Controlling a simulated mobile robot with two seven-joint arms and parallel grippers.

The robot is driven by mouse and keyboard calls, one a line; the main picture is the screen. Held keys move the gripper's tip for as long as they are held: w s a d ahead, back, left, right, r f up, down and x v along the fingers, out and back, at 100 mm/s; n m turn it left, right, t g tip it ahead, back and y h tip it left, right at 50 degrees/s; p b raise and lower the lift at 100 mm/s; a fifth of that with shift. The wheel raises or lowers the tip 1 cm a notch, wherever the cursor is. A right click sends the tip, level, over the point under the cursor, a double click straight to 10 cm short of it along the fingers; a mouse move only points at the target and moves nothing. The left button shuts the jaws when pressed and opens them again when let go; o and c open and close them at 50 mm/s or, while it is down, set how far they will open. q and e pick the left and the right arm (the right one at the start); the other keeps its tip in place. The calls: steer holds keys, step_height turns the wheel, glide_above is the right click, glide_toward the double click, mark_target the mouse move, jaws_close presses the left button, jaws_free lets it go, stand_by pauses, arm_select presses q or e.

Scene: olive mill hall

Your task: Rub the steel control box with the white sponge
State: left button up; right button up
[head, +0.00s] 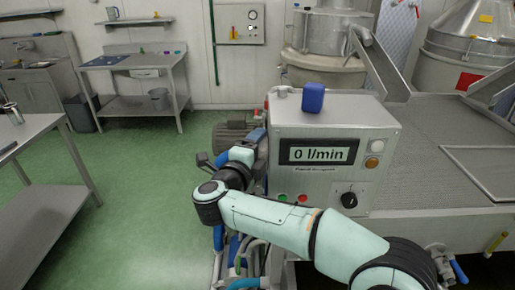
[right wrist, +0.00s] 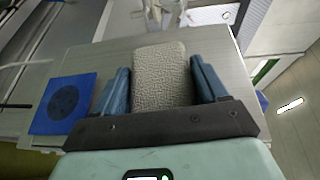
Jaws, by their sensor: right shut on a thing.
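The steel control box (head: 330,185) stands in the middle of the head view, with a "0 l/min" display, lamps, buttons and a black knob on its front. My right gripper (head: 257,136) is at the box's left side, partly hidden behind my arm. In the right wrist view, its two blue fingers (right wrist: 160,80) are shut on the white sponge (right wrist: 160,72), which looks greyish and textured. A brushed steel surface lies behind the sponge. I cannot tell whether the sponge touches it. My left gripper is not in view.
A blue container (head: 313,98) stands on top of the box. A motor (head: 231,134) and hoses sit left of and below the box. A steel conveyor bed (head: 430,160) lies to the right. A steel table (head: 45,150) stands at the far left, with clear green floor between.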

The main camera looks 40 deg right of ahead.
steer(key=shift+s+a+b, duration=0.5)
steer(key=shift+s+a, duration=0.3)
steer(key=shift+s, duration=0.25)
steer(key=shift+w+d+p, duration=0.85)
steer(key=shift+w+d, duration=0.8)
steer(key=shift+w, duration=0.25)
steer(key=shift+w+d+p, duration=0.55)
steer(key=shift+w+d, duration=0.35)
steer(key=shift+w, duration=0.15)
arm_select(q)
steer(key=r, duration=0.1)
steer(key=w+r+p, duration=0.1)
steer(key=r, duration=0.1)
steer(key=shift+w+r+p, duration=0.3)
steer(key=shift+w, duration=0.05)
arm_select(e)
steer(key=w+d, duration=0.2)
steer(key=w, duration=0.1)
steer(key=shift+d, duration=0.15)
steer(key=shift+s, duration=0.1)
